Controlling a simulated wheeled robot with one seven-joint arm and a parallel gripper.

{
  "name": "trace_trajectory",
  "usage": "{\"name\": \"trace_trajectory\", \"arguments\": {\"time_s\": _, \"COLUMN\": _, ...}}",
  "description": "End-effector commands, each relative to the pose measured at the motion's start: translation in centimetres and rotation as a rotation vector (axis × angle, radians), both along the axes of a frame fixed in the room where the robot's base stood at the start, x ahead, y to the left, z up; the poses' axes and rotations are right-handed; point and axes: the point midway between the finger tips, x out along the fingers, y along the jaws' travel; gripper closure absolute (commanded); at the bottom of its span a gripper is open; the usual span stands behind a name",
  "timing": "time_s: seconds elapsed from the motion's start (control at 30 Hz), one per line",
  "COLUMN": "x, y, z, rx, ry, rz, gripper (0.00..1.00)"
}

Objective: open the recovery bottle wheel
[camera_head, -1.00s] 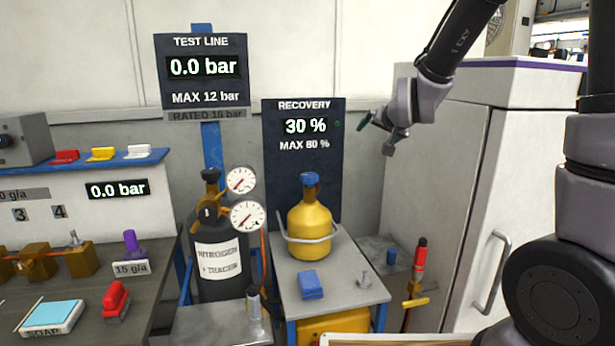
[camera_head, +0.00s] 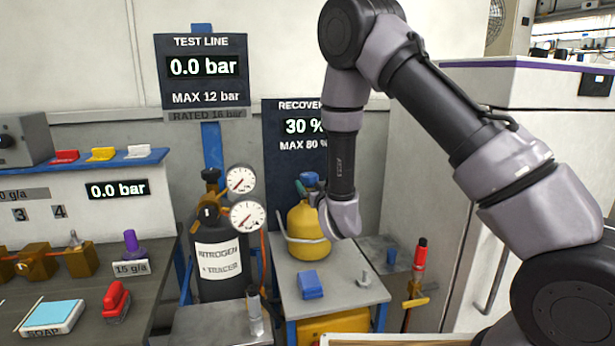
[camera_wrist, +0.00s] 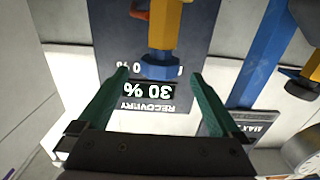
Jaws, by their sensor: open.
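The yellow recovery bottle (camera_head: 304,247) stands upright on a grey-topped stand in the head view. Its blue wheel (camera_head: 309,179) is on top, partly hidden by my arm. In the wrist view, which is upside down, the blue wheel (camera_wrist: 160,67) appears between the tips of my green fingers, with the yellow bottle neck (camera_wrist: 165,22) above it in the picture. My gripper (camera_wrist: 159,76) is open, with a gap on both sides of the wheel. In the head view a green fingertip (camera_head: 301,188) shows beside the wheel. I cannot tell the exact depth between them.
The dark recovery panel (camera_head: 283,150) reads 30 % behind the bottle. A blue block (camera_head: 309,285) lies on the stand. The dark nitrogen cylinder (camera_head: 212,278) with two gauges stands to the left. A white cabinet (camera_head: 440,200) stands to the right.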

Motion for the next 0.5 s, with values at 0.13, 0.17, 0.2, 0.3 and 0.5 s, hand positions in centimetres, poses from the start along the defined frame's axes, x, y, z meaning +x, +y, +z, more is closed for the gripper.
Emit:
{"name": "trace_trajectory", "arguments": {"time_s": 0.13, "x": 2.9, "y": 0.9, "z": 0.1, "rx": 0.002, "ry": -0.003, "rz": 0.0, "gripper": 0.0}}
{"name": "trace_trajectory", "arguments": {"time_s": 0.17, "x": 3.4, "y": 1.0, "z": 0.0, "rx": 0.001, "ry": -0.002, "rz": 0.0, "gripper": 0.0}}
{"name": "trace_trajectory", "arguments": {"time_s": 0.2, "x": 4.2, "y": 1.3, "z": 0.0, "rx": 0.001, "ry": -0.002, "rz": 0.0, "gripper": 0.0}}
{"name": "trace_trajectory", "arguments": {"time_s": 0.3, "x": 5.7, "y": 1.7, "z": 0.0, "rx": -0.001, "ry": -0.001, "rz": 0.001, "gripper": 0.0}}
{"name": "trace_trajectory", "arguments": {"time_s": 0.5, "x": 7.6, "y": 2.3, "z": 0.0, "rx": 0.0, "ry": -0.001, "rz": 0.001, "gripper": 0.0}}
